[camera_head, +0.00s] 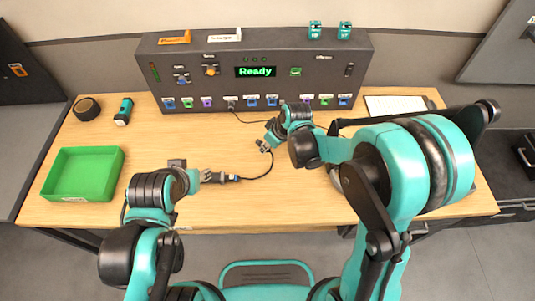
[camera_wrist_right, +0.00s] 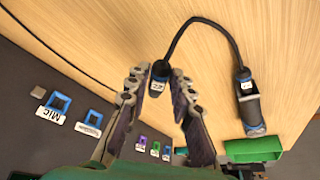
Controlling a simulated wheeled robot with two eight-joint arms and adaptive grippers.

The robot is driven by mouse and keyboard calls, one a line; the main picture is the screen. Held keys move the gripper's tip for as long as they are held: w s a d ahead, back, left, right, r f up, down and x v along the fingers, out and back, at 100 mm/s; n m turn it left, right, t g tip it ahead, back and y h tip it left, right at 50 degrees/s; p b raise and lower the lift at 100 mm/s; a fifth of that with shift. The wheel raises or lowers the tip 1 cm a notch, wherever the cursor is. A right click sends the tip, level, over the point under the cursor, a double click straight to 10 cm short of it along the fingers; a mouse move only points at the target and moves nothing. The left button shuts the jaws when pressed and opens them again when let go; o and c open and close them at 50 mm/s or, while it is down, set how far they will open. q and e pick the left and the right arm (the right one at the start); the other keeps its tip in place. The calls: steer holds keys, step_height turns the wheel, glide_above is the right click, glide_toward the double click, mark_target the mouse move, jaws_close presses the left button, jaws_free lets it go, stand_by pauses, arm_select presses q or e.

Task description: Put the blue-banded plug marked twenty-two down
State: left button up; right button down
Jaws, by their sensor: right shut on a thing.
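The blue-banded plug with a white label that seems to read 22 (camera_wrist_right: 158,80) sits between the fingers of my right gripper (camera_wrist_right: 157,95), on the end of a black cable. My right gripper (camera_head: 266,147) is shut on it above the table, in front of the dark console. The cable curves to a second blue-banded dark plug (camera_head: 231,178), which also shows in the right wrist view (camera_wrist_right: 243,77).
The console (camera_head: 300,72) has a row of small coloured sockets and a green "Ready" display (camera_head: 256,72). A green tray (camera_head: 120,172) lies at the left. A dark round object (camera_head: 87,109) and a teal-black cylinder (camera_head: 124,111) stand behind it. The wooden table (camera_head: 275,208) is bare at its front middle.

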mark_target(269, 151)
step_height(269, 151, down, 4)
steer(key=shift+w+f+b, duration=0.1)
steer(key=shift+f+b, duration=0.05)
steer(key=shift+b, duration=0.85)
steer(key=shift+f+b, duration=0.3)
steer(key=c, duration=1.4)
jaws_free()
steer(key=shift+r, duration=0.1)
steer(key=shift+o, duration=0.4)
steer(key=shift+r, duration=0.1)
